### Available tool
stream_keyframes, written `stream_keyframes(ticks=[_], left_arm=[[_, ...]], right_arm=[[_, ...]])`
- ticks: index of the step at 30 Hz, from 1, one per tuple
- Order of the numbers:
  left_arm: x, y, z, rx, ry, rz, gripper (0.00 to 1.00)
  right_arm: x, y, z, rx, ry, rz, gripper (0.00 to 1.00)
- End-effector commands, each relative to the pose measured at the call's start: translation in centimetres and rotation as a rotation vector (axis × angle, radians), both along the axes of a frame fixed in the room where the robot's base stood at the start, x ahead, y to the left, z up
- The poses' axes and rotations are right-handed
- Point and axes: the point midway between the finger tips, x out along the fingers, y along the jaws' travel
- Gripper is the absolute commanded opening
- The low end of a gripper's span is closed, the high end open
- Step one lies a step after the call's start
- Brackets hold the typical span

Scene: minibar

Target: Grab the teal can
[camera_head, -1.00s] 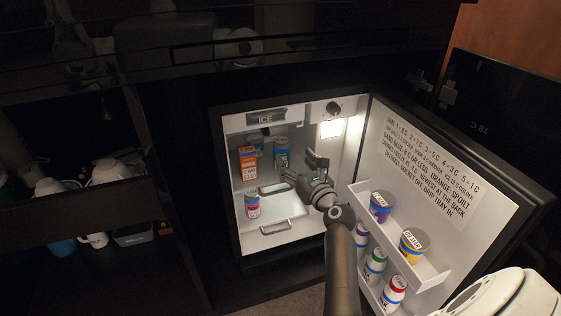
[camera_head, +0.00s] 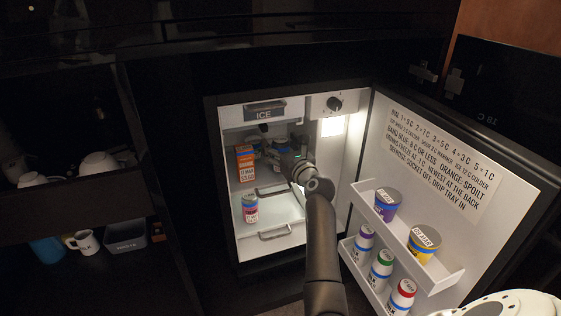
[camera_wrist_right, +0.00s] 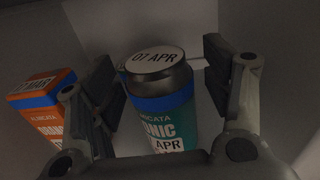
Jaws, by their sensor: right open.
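The teal can (camera_wrist_right: 168,122) stands upright in the right wrist view, with a dark top, a blue band and a pale lid label reading "07 APR". My right gripper (camera_wrist_right: 160,72) is open, with one finger on each side of the can. I cannot tell whether either finger touches it. In the head view my right gripper (camera_head: 287,157) reaches into the lit fridge near the back of the shelf and hides much of the can there. My left gripper is not in view.
An orange carton (camera_head: 245,163) stands left of the can; it also shows in the wrist view (camera_wrist_right: 42,103). A small can (camera_head: 250,208) stands nearer the front. The open door's racks (camera_head: 385,225) hold several containers. The ice compartment (camera_head: 264,114) is above.

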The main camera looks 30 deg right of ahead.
Motion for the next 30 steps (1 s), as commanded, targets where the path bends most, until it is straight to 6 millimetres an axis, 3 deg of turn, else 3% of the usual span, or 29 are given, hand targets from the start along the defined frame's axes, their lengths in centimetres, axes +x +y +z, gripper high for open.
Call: stream_keyframes(ticks=[8, 21, 30], left_arm=[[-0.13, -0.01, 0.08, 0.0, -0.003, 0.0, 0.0], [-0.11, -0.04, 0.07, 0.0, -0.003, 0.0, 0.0], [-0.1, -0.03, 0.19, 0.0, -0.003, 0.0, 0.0]], right_arm=[[0.18, -0.02, 0.08, 0.0, 0.0, 0.0, 0.72], [0.15, -0.01, 0.04, 0.0, 0.0, 0.0, 0.15], [0.16, -0.03, 0.24, 0.0, -0.002, 0.0, 0.15]])
